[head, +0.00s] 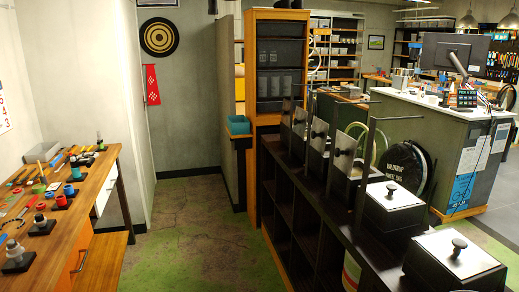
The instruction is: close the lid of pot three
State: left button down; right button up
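A row of dark square pots with silvery lids and dark knobs runs along the right-hand bench. The nearest pot's lid (478,258) and the second nearest pot's lid (404,202) lie flat and shut. Behind them, an upright lid (347,143) stands open above the third pot from the near end (352,170). Farther back, another raised lid (319,130) and smaller raised plates (300,117) show, partly overlapping. I see no numbers on the pots, so I cannot tell which is pot three. Neither of my grippers is in view.
The dark shelf bench (296,203) has open compartments facing the aisle. The floor (185,225) between it and the wooden workbench (92,208) at left is clear. A counter with a monitor (447,54) stands behind the pots. Thin upright posts rise beside the pots.

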aim_at(319, 133)
jog(key=i+j+z, duration=0.15)
jog(key=i+z, duration=0.3)
jog(key=i+j+z, duration=0.25)
jog(key=z, duration=0.25)
jog(key=i+j, duration=0.05)
jog(key=i, duration=0.05)
